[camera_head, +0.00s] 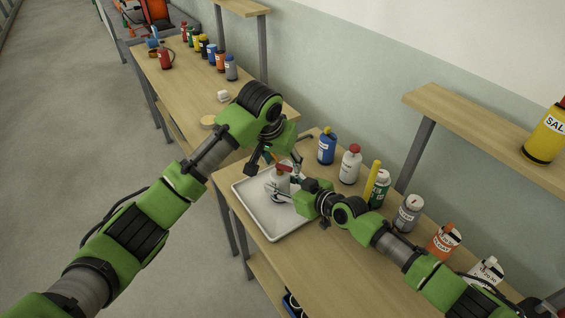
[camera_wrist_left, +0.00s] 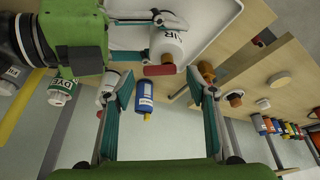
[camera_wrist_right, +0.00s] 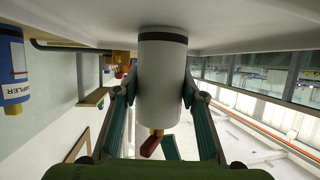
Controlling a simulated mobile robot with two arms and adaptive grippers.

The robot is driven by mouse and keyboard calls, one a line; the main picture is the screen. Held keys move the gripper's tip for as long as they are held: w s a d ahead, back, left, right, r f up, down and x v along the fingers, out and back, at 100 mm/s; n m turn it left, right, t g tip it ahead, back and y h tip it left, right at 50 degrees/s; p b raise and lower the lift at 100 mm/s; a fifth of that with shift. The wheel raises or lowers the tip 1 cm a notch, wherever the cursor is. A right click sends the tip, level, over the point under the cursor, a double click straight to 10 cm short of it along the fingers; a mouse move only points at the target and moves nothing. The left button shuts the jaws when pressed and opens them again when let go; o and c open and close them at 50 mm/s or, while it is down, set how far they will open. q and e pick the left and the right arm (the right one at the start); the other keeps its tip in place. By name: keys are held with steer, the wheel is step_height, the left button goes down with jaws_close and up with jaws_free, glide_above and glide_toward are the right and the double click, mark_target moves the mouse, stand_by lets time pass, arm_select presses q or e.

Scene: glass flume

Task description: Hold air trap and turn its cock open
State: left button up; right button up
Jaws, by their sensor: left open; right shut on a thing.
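The air trap (camera_head: 280,185) is a white labelled cylinder over the tray (camera_head: 262,222). My right gripper (camera_head: 288,187) is shut on its body from the right; the right wrist view shows a finger on each side of the trap (camera_wrist_right: 160,85). Its cock has a red handle, seen in the right wrist view (camera_wrist_right: 151,146) and the left wrist view (camera_wrist_left: 158,70). My left gripper (camera_head: 274,163) is open above the trap. In the left wrist view the handle appears between the open fingertips (camera_wrist_left: 158,82); contact cannot be told.
A blue bottle (camera_head: 327,147), a white red-capped bottle (camera_head: 350,165) and a green bottle (camera_head: 379,191) stand behind the tray. A yellow rod (camera_head: 371,179) is beside them. Several bottles stand on the far bench (camera_head: 185,85). A shelf (camera_head: 470,125) overhangs at right.

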arm_select(q)
steer(key=shift+w+d+f, duration=0.1)
steer(key=shift+w+f, duration=0.15)
steer(key=shift+f, duration=0.4)
steer(key=c, duration=1.1)
steer(key=n, duration=0.2)
steer(key=n+y, duration=0.1)
steer(key=n, duration=0.1)
steer(key=n+y, duration=0.1)
steer(key=shift+w+d+n, duration=0.2)
steer(key=shift+d+n, duration=0.2)
steer(key=shift+w+r+n+y, duration=0.15)
steer(key=shift+n+y, duration=0.2)
steer(key=shift+n, duration=0.5)
steer(key=shift+w+f+n+y, duration=0.1)
steer(key=shift+n+y, duration=0.2)
steer(key=shift+n, duration=0.5)
steer(key=shift+w+r+n+y, duration=0.15)
steer(key=shift+n+y, duration=0.2)
steer(key=shift+n, duration=0.5)
steer(key=shift+f, duration=0.15)
